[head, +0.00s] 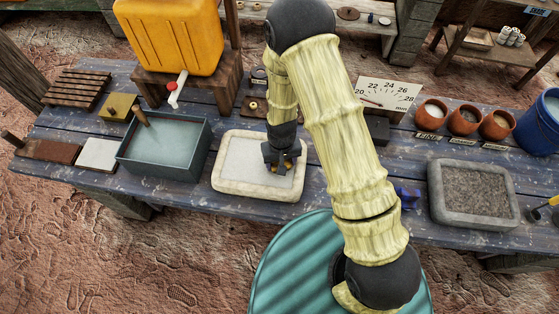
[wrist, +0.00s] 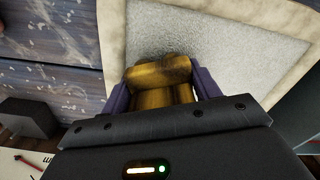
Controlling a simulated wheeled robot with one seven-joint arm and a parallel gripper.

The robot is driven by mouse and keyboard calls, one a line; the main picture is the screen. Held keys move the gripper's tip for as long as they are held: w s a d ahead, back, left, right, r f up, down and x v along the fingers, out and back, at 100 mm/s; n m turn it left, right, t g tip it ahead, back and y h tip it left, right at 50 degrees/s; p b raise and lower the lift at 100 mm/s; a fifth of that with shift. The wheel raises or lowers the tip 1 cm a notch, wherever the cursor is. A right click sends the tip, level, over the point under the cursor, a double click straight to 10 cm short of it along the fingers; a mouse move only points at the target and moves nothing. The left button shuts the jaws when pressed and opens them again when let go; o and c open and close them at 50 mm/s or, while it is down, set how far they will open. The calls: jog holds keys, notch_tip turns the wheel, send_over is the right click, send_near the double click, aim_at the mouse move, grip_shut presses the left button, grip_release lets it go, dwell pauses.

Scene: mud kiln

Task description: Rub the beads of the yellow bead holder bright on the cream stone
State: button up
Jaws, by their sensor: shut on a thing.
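The cream stone (head: 228,187) is a pale slab with a rounded rim and a lighter grey-white face, lying on the blue table. Its rim and grainy face (wrist: 230,35) also fill the upper part of the wrist view. My gripper (head: 284,163) is over the right part of the stone, pointing down. It is shut on the yellow bead holder (wrist: 160,76), a brassy yellow block between the two dark purple fingers. In the head view only a little yellow shows below the fingers. The beads are hidden, and I cannot tell whether they touch the stone.
Left of the stone stands a dark water tray (head: 150,172) under an orange water tank (head: 170,38). A grey rough stone (head: 470,192) in a rimmed slab lies at the right. Several clay pots (head: 464,120) stand behind it. A number card (head: 388,95) stands at the back.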

aim_at(249, 164)
jog(key=shift+d+f, duration=0.1)
jog(key=shift+d, duration=0.1)
jog(key=shift+a, duration=1.35)
jog(key=shift+w+a, duration=0.2)
jog(key=shift+a, duration=1.2)
jog(key=shift+a, duration=1.35)
jog(key=shift+a, duration=0.1)
jog(key=shift+w+a, duration=0.15)
jog(key=shift+a, duration=1.15)
